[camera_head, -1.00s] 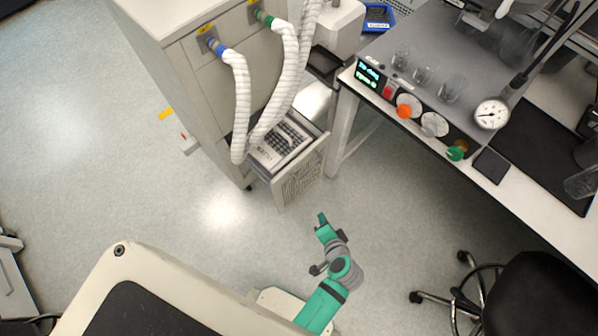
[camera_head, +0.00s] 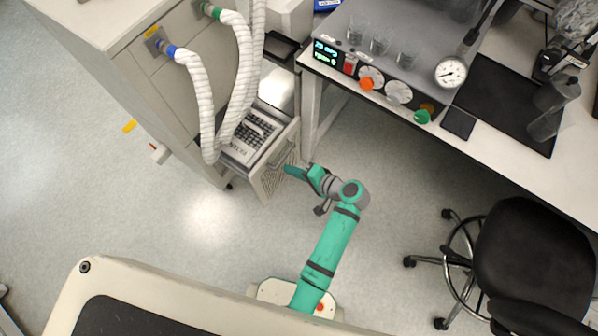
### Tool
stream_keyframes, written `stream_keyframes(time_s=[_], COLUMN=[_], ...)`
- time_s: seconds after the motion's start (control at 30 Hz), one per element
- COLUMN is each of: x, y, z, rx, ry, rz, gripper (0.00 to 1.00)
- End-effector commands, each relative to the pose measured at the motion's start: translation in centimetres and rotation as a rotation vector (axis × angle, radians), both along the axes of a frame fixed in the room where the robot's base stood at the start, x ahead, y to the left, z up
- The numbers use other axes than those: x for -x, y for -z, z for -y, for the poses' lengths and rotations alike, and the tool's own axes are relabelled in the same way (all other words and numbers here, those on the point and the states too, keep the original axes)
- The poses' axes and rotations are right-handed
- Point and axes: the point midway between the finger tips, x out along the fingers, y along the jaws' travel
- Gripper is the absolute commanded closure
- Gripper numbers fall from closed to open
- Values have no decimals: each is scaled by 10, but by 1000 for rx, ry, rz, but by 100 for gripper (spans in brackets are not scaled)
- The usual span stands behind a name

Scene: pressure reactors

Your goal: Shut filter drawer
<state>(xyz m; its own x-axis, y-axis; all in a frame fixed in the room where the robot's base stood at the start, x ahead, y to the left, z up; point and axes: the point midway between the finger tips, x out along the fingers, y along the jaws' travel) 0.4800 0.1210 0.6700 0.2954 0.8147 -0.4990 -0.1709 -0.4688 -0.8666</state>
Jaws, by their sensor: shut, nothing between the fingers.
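The filter drawer (camera_head: 272,172) stands pulled out at the bottom of the white cabinet (camera_head: 125,95). Its perforated front panel faces me, and a filter with a dark grid (camera_head: 250,135) lies inside. My gripper (camera_head: 287,170) is shut and empty. It points left at the drawer's front panel, close to its right part. I cannot tell whether the fingertips touch the panel.
Two white corrugated hoses (camera_head: 203,105) hang from the cabinet in front of the drawer's left side. A bench with a control panel (camera_head: 365,75) and its leg (camera_head: 310,110) stands to the right. A black chair (camera_head: 530,260) is at right.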

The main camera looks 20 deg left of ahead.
Motion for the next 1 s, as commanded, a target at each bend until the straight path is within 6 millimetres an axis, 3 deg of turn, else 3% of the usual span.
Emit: stream_keyframes(time_s=[0.2, 0.4, 0.6, 1.0], x=[-11, -21, -25, -26], y=[21, 20, 20, 20], z=[-34, -60, -70, -71], rx=[1, 1, 2, 1], ry=[-3, -3, -1, 0], rz=[-1, 0, 1, 1], gripper=[100, 100, 100, 100])
